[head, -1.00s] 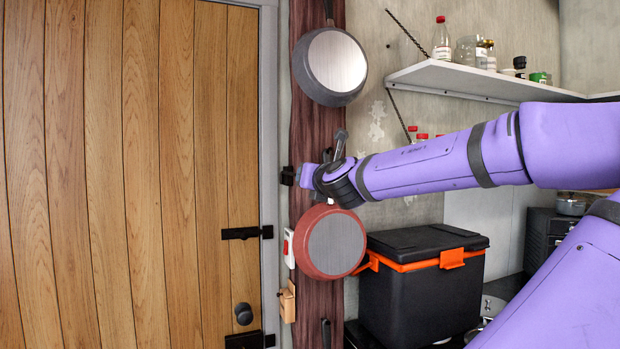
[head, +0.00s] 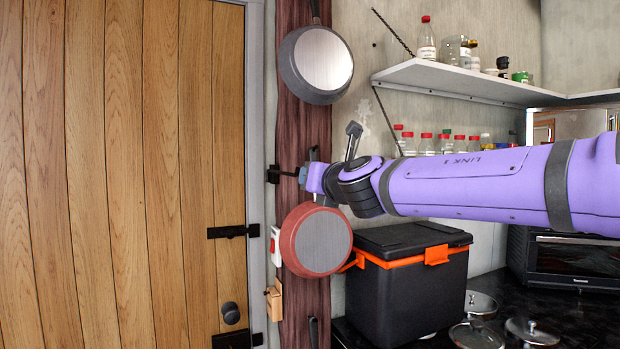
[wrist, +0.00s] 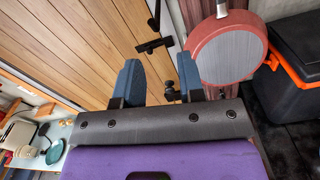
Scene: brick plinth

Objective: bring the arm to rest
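My gripper (wrist: 158,76) shows two blue fingers standing well apart in the wrist view, with nothing between them. In the head view my purple arm reaches in from the right, nearly level. My gripper (head: 308,177) is at its left end, partly hidden by the wrist, in front of the dark wooden post (head: 304,120). It appears just above a red pan (head: 316,241) hanging on the post; I cannot tell the gap in depth.
A plank door (head: 110,170) fills the left. A grey pan (head: 316,62) hangs higher on the post. A black box with orange trim (head: 405,295) stands on the dark counter below my arm. A shelf (head: 455,78) with jars is above it. Glass lids (head: 476,336) lie lower right.

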